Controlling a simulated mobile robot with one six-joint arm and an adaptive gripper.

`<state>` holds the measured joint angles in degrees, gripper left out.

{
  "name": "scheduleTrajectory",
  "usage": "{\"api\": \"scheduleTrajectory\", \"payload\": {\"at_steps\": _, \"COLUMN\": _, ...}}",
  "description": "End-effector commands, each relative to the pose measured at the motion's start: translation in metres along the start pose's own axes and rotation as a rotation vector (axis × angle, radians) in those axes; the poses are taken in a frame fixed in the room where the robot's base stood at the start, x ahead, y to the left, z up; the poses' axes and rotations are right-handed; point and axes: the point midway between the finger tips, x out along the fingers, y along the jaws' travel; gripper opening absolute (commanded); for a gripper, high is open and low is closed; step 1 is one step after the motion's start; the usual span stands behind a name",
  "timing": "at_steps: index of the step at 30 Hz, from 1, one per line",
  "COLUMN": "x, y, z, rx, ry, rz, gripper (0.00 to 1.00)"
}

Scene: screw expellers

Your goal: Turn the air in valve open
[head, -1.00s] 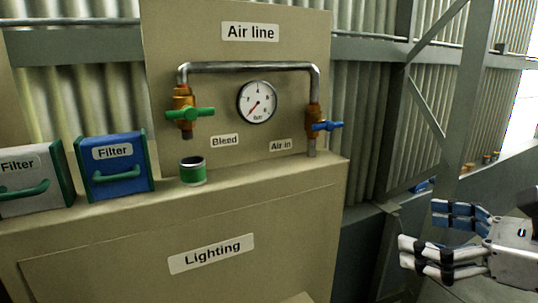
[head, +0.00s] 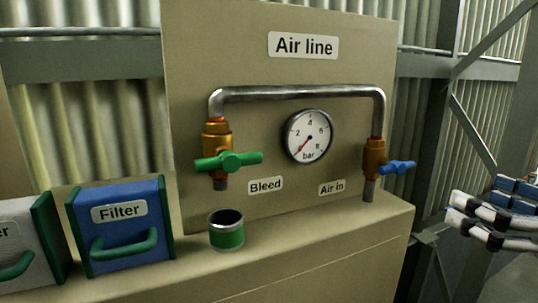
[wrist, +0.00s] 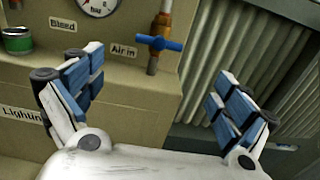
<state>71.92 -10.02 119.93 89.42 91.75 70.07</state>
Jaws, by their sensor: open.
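The air in valve has a blue handle (head: 398,167) on a brass body (head: 374,157), right of the "Air in" label (head: 332,188). The handle lies roughly level, across the vertical pipe. In the wrist view the blue handle (wrist: 158,43) shows beyond the fingers, between them and above. My gripper (head: 494,216) is at the right edge of the head view, right of the valve and apart from it. In the wrist view my gripper (wrist: 150,97) is open and empty, with blue pads spread wide.
The bleed valve has a green handle (head: 229,161) at the left end of the pipe (head: 300,92). A pressure gauge (head: 309,136) hangs between the valves, needle at the low end. A green cup (head: 226,230) and a blue filter box (head: 120,226) stand on the ledge (head: 310,236).

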Motion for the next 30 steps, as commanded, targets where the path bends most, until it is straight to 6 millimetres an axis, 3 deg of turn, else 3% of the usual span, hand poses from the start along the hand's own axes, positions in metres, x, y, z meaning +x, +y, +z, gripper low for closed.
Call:
{"api": "scheduleTrajectory", "payload": {"at_steps": 18, "x": 0.128, "y": 0.002, "z": 0.001, "rx": 0.001, "ry": 0.001, "rz": 0.006, "gripper": 0.95}}
{"api": "scheduleTrajectory", "payload": {"at_steps": 24, "x": 0.152, "y": 0.001, "z": 0.0, "rx": 0.0, "ry": 0.001, "rz": 0.003, "gripper": 0.95}}
{"api": "scheduleTrajectory", "payload": {"at_steps": 30, "x": 0.16, "y": 0.001, "z": 0.0, "rx": 0.0, "ry": 0.0, "rz": 0.001, "gripper": 0.95}}
